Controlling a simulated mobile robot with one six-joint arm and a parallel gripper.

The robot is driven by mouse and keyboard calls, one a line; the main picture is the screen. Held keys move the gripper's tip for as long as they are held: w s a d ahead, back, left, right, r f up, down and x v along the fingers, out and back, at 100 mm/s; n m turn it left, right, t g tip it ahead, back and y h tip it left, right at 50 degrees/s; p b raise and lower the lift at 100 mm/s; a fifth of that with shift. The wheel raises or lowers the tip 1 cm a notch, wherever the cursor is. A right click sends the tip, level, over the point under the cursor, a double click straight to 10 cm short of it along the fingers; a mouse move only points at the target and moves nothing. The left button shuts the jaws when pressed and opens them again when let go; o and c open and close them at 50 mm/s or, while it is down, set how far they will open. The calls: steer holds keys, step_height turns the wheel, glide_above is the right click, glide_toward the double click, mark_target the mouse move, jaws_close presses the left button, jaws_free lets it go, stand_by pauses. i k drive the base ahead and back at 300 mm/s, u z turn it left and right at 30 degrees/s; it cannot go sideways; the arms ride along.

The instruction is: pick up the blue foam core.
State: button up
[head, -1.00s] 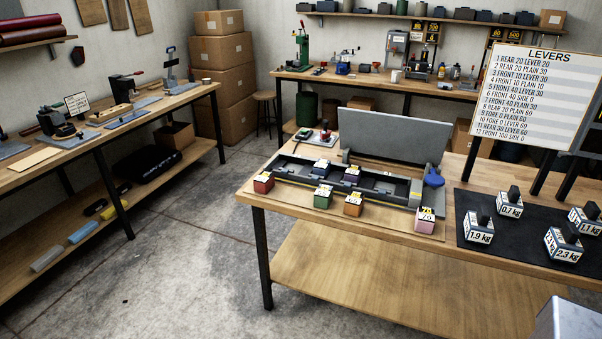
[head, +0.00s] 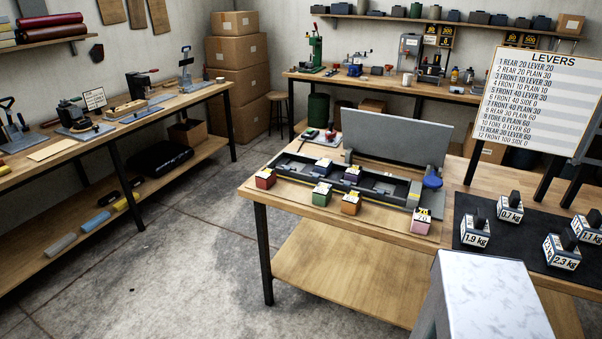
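The blue foam core (head: 90,223) looks to be the light blue bar on the lower shelf (head: 28,262) of the left bench. It lies between a grey bar (head: 61,243) and a yellow bar (head: 126,201), apart from both. The bench top is above it, and its front side faces the open floor. My gripper is not in view, so its state does not show.
A dark bar (head: 108,198) and a black bundle (head: 161,158) share the shelf. Grey floor (head: 185,255) is clear between the left bench and the middle table (head: 335,290). A pale marbled flat top (head: 485,295) fills the near right.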

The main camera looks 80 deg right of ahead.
mark_target(325, 166)
steer(key=u, duration=0.5)
steer(key=k, duration=2.15)
steer(key=z, duration=1.05)
steer(key=i, duration=0.55)
steer(key=u, duration=0.15)
